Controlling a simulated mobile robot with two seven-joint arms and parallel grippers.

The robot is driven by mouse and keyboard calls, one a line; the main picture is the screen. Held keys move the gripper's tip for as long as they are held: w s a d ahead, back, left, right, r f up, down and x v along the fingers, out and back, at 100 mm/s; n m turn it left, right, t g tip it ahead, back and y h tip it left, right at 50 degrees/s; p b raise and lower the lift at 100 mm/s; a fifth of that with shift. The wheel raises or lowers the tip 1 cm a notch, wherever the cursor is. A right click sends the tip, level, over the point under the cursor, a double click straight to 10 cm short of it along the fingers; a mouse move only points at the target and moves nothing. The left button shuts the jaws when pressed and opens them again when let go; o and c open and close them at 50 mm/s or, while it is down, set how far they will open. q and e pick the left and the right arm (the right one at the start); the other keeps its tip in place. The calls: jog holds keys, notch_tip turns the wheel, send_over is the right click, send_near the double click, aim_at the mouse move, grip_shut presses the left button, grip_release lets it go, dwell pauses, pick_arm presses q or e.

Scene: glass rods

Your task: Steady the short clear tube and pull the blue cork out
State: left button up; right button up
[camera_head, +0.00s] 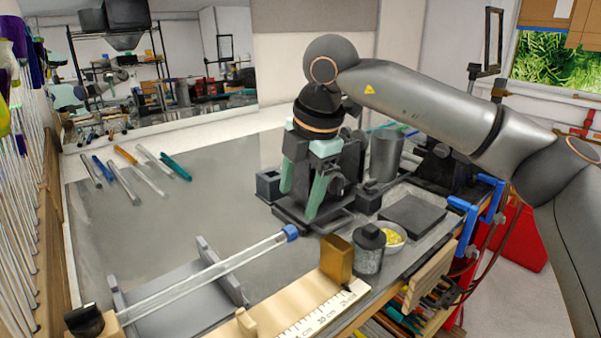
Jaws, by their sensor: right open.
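The clear tube (215,272) lies slantwise across a grey notched stand (236,275) at the front left. The blue cork (291,232) sits in its far right end. The tube's near end reaches a wooden block with a black knob at the lower left. My right gripper (300,203) points down beyond the cork, a little to its right in the picture. Its pale green fingers are spread, with no tube or cork between them. It is apart from the cork. My left gripper is not in view.
Several loose rods (122,184) lie at the back left of the grey mat (208,195). A dark fixture (312,222) stands under my right gripper. A dark jar (369,252), a bowl of yellow bits (393,237) and a wooden ruler jig (310,310) crowd the right front.

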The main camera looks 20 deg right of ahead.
aim_at(290, 229)
jog(key=p+x, duration=0.1)
jog(key=x, duration=0.8)
jog(key=shift+w+f, duration=0.1)
jog(key=shift+w, duration=0.05)
grip_shut()
jog(key=shift+c, duration=0.2)
grip_release()
jog(key=b+v, duration=0.1)
jog(key=v, duration=1.1)
jog(key=shift+r+b, duration=0.25)
jog(key=shift+b, duration=0.05)
